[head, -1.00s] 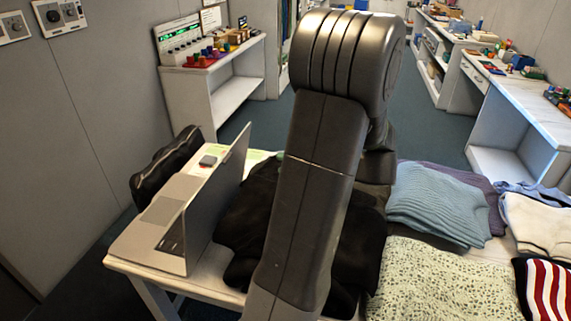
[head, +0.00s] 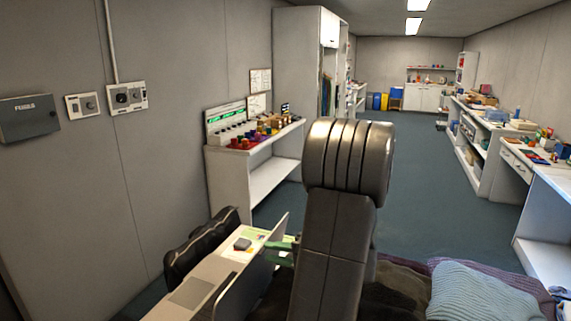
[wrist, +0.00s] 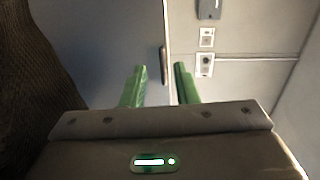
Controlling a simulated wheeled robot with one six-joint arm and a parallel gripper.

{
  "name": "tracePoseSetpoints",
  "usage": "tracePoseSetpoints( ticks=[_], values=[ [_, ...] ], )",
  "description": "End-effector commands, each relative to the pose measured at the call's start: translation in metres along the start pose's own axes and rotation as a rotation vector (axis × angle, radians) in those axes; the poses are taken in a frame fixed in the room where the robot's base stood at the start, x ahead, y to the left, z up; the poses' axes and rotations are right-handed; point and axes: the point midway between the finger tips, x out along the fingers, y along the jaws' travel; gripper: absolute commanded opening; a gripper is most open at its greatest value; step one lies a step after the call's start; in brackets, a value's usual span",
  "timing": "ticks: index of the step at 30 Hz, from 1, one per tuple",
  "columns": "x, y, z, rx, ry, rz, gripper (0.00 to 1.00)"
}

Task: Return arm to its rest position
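The fingers point towards a grey wall with a panel edge and wall boxes.
A white shelf unit (head: 230,180) stands at the left wall. White benches (head: 485,150) line the right. The blue floor (head: 430,195) between is clear.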

Motion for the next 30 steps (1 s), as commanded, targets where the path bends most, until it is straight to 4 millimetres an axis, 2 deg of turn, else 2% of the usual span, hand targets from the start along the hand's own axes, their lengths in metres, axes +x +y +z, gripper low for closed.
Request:
tracePoseSetpoints(
  ticks=[3, 6, 20, 30],
  values=[
    [0.012, -0.001, 0.000, 0.001, -0.001, 0.000, 0.27],
    [0.016, -0.004, 0.000, 0.001, 0.000, -0.001, 0.27],
    [0.017, -0.005, 0.000, -0.001, 0.000, 0.001, 0.27],
    [0.011, -0.034, 0.017, -0.019, -0.031, 0.031, 0.27]
  ],
)
